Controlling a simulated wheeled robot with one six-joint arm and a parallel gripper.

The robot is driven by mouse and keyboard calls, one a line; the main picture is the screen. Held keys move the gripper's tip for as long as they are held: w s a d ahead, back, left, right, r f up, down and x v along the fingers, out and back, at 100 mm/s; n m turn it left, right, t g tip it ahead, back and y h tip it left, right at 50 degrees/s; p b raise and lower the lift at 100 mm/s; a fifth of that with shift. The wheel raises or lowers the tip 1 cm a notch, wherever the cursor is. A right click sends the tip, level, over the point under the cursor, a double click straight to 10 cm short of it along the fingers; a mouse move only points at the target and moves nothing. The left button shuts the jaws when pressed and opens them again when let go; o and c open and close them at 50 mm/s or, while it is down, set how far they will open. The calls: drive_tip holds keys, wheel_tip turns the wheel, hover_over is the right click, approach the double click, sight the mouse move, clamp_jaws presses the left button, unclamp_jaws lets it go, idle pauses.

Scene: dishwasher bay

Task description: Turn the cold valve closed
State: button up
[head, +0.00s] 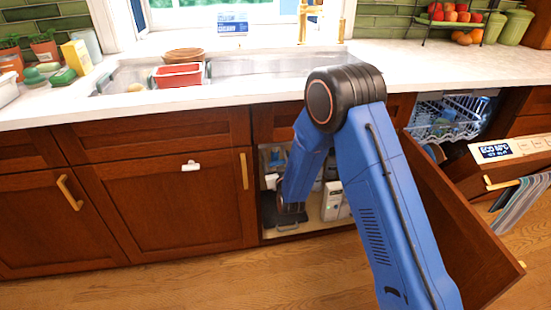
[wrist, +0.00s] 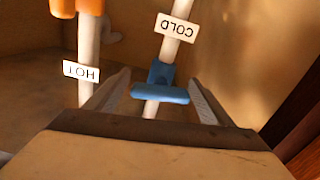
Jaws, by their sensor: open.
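In the wrist view the cold valve has a blue handle (wrist: 160,94) on a white pipe (wrist: 168,50). An upside-down COLD label (wrist: 177,27) is on this pipe. The handle's bar lies crosswise to the pipe. My gripper (wrist: 160,78) is open, with one finger on each side of the handle. I cannot tell whether either finger touches it. In the head view my arm reaches into the open cabinet under the sink, and the valve and fingertips are hidden there.
A second pipe with an orange handle (wrist: 77,7) and a HOT label (wrist: 80,71) stands left of the gripper. In the head view the cabinet door (head: 460,225) hangs open on the right, near the open dishwasher (head: 446,118). White containers (head: 334,200) stand in the cabinet.

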drive_tip(key=shift+w+a, duration=0.15)
drive_tip(key=shift+w, duration=0.4)
drive_tip(key=c, duration=1)
drive_tip(key=shift+m, duration=0.8)
drive_tip(key=shift+c, duration=0.2)
drive_tip(key=o, duration=1)
drive_tip(key=shift+o, duration=0.2)
drive_tip(key=v, duration=1.7)
drive_tip(key=shift+s, duration=0.25)
drive_tip(key=shift+w+r, duration=0.1)
drive_tip(key=shift+r, duration=0.05)
